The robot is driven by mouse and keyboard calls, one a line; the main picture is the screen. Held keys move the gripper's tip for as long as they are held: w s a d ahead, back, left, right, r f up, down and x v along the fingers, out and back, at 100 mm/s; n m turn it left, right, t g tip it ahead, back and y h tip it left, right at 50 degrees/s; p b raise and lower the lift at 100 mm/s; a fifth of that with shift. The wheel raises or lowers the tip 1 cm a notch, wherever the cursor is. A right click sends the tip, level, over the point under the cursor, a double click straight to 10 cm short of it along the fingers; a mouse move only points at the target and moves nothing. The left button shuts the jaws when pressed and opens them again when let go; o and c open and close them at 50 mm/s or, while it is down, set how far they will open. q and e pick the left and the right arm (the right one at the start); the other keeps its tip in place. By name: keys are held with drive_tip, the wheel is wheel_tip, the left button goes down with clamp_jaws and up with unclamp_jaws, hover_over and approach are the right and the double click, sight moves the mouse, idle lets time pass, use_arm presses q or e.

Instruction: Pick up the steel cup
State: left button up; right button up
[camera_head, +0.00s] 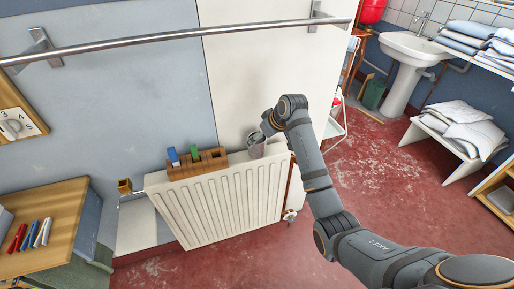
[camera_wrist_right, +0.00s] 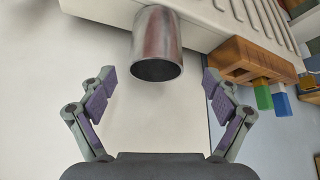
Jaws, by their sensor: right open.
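The steel cup (camera_head: 257,147) stands on top of the white radiator at its right end, close to the wall, and my right gripper partly covers it. In the right wrist view the cup (camera_wrist_right: 157,42) is a shiny cylinder with its dark round end toward me. My right gripper (camera_head: 264,130) is at the cup from above. In the right wrist view its fingers (camera_wrist_right: 158,78) are spread wide, one on each side of the cup's near end, with a gap on both sides. My left gripper is not in view.
A wooden block holder (camera_head: 198,166) with a blue and a green piece sits on the radiator (camera_head: 222,205), left of the cup. The wall is close behind. A metal rail (camera_head: 180,40) runs across above. A wooden desk (camera_head: 45,215) with pens stands at lower left.

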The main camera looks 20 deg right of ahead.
drive_tip(key=shift+d+x, duration=0.15)
drive_tip(key=shift+x, duration=1.2)
drive_tip(key=shift+d+x, duration=0.15)
drive_tip(key=shift+x, duration=1.25)
drive_tip(key=c, duration=1.3)
drive_tip(key=shift+o, duration=0.2)
drive_tip(key=shift+r, duration=0.6)
drive_tip(key=s+d+r, duration=0.4)
drive_tip(key=s+r, duration=0.7)
drive_tip(key=s, duration=0.2)
drive_tip(key=shift+s+r, duration=0.25)
drive_tip(key=shift+r, duration=0.15)
